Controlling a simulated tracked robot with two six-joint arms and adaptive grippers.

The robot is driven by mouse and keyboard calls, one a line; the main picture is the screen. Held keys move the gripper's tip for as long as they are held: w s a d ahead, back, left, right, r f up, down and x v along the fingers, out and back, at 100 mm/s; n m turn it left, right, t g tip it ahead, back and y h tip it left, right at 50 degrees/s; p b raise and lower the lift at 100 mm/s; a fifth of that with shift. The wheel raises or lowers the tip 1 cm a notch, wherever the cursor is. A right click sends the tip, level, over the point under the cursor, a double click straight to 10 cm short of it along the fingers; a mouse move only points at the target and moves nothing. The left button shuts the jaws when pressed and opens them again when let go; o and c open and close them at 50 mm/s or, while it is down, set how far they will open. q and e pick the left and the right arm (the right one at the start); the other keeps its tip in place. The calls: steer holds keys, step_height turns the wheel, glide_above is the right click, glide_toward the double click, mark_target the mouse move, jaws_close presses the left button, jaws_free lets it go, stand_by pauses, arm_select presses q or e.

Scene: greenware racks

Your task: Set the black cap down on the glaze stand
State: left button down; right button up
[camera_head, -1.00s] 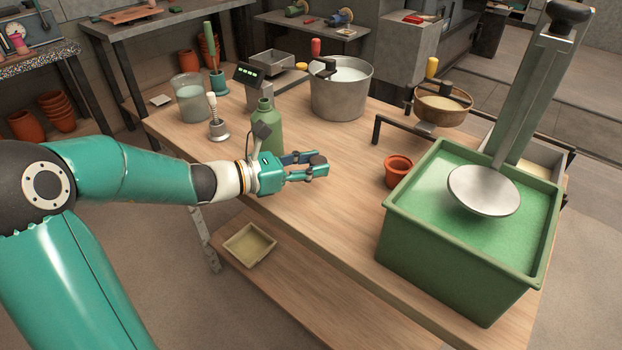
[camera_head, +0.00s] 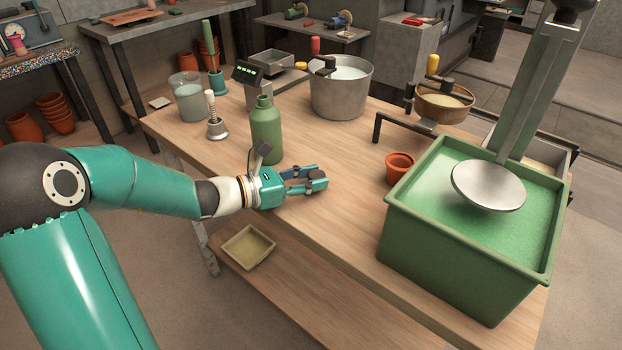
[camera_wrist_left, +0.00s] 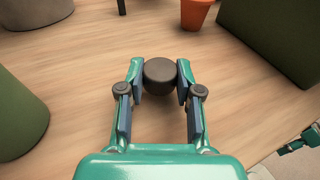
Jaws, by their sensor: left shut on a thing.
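My left gripper (camera_head: 316,182) is shut on the black cap (camera_wrist_left: 160,76), a dark round piece pinched between its fingertips in the left wrist view. In the head view the gripper is low over the table's front part, right of the green bottle; I cannot tell whether the cap touches the wood. A low black metal stand (camera_head: 377,126) is at the back right of the table. I cannot tell for sure that it is the glaze stand. A small teal part, probably my right gripper (camera_wrist_left: 301,141), shows at the wrist view's right edge, its jaws unclear.
The green bottle (camera_head: 266,134) stands close behind my left gripper. A terracotta pot (camera_head: 399,169) and a green tub (camera_head: 463,258) with a round metal disc (camera_head: 488,186) over it are at right. A metal pot (camera_head: 341,92) stands behind. Bare wood lies between.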

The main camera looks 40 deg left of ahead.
arm_select(q)
steer(key=c, duration=0.7)
jaws_free()
steer(key=shift+f, duration=0.2)
steer(key=shift+c, duration=0.2)
steer(key=shift+r, duration=0.1)
steer(key=shift+r+p, duration=0.25)
steer(key=shift+p, duration=0.15)
steer(key=shift+r+p, duration=0.45)
steer(key=v, duration=1.2)
